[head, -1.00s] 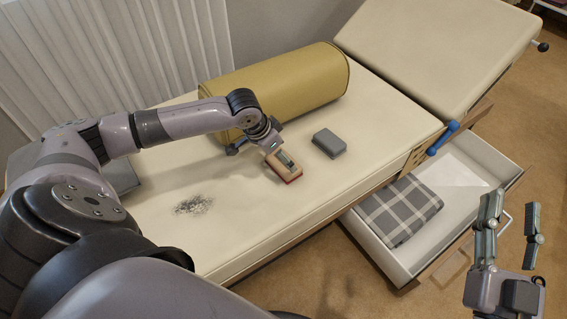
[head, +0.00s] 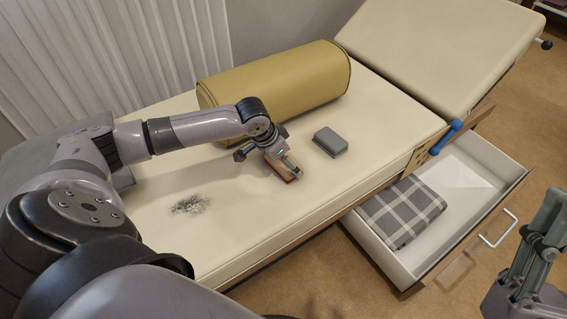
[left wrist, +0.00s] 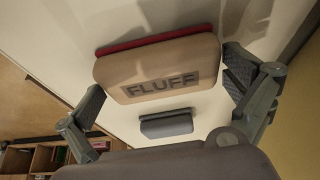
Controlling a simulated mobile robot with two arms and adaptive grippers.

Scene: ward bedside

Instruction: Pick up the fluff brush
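The fluff brush (head: 283,170) is a wooden block with a red underside lying on the cream couch. In the left wrist view its tan face (left wrist: 158,58) bears the word FLUFF. My left gripper (head: 280,160) is over the brush in the head view and partly hides it. In the left wrist view the fingers of my left gripper (left wrist: 165,80) are spread, one on each side of the brush, with gaps visible.
A grey block (head: 330,142) lies beside the brush; it also shows in the left wrist view (left wrist: 166,124). A yellow bolster (head: 275,80) lies behind. Dark fluff (head: 189,204) marks the couch (head: 235,225). An open drawer (head: 460,185) holds a checked cloth (head: 402,212).

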